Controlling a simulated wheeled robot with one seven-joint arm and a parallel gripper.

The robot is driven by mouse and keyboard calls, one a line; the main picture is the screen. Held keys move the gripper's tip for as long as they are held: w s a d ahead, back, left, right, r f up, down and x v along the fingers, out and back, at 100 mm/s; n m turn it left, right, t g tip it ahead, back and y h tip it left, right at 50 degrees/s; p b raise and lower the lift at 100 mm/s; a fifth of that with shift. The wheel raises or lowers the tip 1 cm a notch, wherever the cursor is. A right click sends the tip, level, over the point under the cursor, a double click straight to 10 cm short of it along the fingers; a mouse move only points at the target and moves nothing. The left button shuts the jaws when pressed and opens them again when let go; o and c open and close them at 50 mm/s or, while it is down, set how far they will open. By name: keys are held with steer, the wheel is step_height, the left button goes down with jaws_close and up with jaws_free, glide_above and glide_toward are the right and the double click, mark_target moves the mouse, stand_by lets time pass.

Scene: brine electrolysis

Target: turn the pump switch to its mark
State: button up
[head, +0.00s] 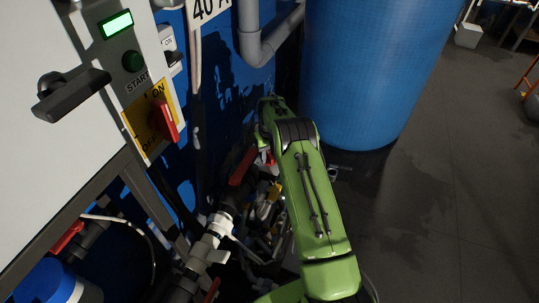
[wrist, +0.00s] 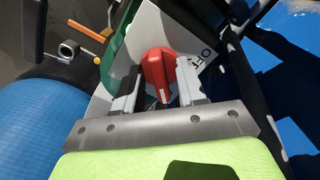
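A red knob (wrist: 158,72) with a white line on its near end sits on a pale plate (wrist: 205,58) in the wrist view. Part of the word OFF shows on the plate, right of the knob. My gripper (wrist: 159,82) has its fingers apart, one on each side of the knob. A narrow gap seems to show beside the left finger; contact on the right cannot be told. In the head view my green arm (head: 310,200) reaches down beside the blue barrel and mostly hides the gripper and this knob. The mark is not clear in either view.
Another red switch (head: 165,121) on a yellow ON/OFF plate is on the grey cabinet (head: 45,150) at left. A large blue barrel (head: 375,70) stands behind my arm. Pipes with a red-handled valve (head: 242,166) run close left of it. Open floor (head: 450,200) lies right.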

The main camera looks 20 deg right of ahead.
mark_target(269, 154)
step_height(269, 154, up, 16)
steer(key=p, duration=0.4)
steer(key=shift+f, duration=0.15)
